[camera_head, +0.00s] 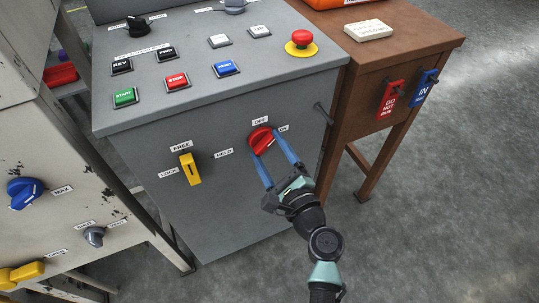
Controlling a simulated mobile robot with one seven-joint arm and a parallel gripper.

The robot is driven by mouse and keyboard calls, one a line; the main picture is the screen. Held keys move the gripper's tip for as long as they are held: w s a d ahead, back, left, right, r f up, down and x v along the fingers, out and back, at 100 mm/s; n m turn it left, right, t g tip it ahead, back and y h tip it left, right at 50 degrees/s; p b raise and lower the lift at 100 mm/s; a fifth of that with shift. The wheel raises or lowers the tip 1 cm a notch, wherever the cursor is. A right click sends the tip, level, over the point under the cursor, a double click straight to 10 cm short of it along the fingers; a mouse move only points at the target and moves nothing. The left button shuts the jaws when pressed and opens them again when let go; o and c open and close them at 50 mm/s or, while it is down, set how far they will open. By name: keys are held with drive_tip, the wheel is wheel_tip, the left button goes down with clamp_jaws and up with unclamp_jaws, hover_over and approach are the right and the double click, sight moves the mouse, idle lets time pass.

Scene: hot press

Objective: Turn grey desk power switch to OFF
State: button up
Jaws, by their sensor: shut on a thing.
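The grey desk (225,205) stands in the middle of the view. Its power switch is a red rotary knob (262,138) on the right part of the front face, with an OFF label (260,121) above it and an ON label (283,128) at its upper right. The knob's light pointer mark looks turned to the right, but its exact direction is hard to tell. My gripper (269,154) reaches up from below right. Its two blue fingers are on either side of the knob and shut on it.
A yellow switch (190,169) with FREE, LOCK and HELD labels is left of the knob. A bar handle (324,113) sticks out near the desk's right edge. A brown table (420,45) with hanging tags is at right. Grey floor is open at lower right.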

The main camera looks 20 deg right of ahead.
drive_tip(key=n+b, duration=0.1)
drive_tip(key=n, duration=0.1)
drive_tip(key=n+b, duration=0.2)
drive_tip(key=shift+f+n, duration=0.2)
drive_tip(key=shift+n, duration=0.1)
drive_tip(key=n+b, duration=0.2)
drive_tip(key=n, duration=0.2)
drive_tip(key=shift+b, duration=0.4)
drive_tip(key=shift+r+n, duration=0.15)
drive_tip(key=shift+n, duration=0.25)
drive_tip(key=o, duration=1.3)
drive_tip(key=shift+s, duration=0.15)
drive_tip(key=s, duration=1.2)
drive_tip(key=shift+s+d+p, duration=0.25)
drive_tip(key=shift+s+p, duration=0.1)
